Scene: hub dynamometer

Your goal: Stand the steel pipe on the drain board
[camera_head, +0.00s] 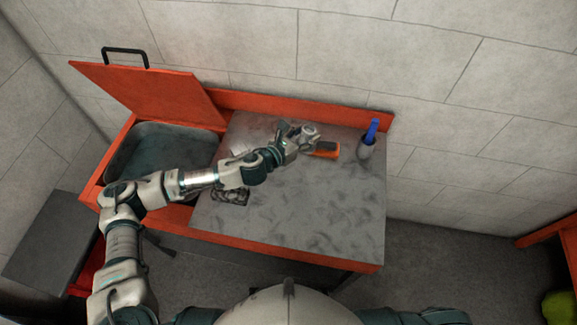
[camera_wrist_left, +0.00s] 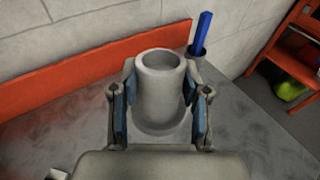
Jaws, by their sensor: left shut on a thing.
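My left gripper (camera_head: 301,139) is shut on the steel pipe (camera_head: 310,130), a short, wide grey tube. In the left wrist view the pipe (camera_wrist_left: 160,88) stands upright between the two blue-padded fingers (camera_wrist_left: 160,98), its open mouth facing up. Its lower end is at or just above the grey, scuffed drain board (camera_head: 310,215); whether it touches cannot be told for sure. My right gripper is not in view.
An orange-handled tool (camera_head: 326,150) lies just right of my left gripper. A blue-handled item (camera_head: 372,130) stands in a grey cup (camera_head: 366,149) at the back right. The basin (camera_head: 150,160) is at left under a raised orange lid (camera_head: 150,90). The board's front right is clear.

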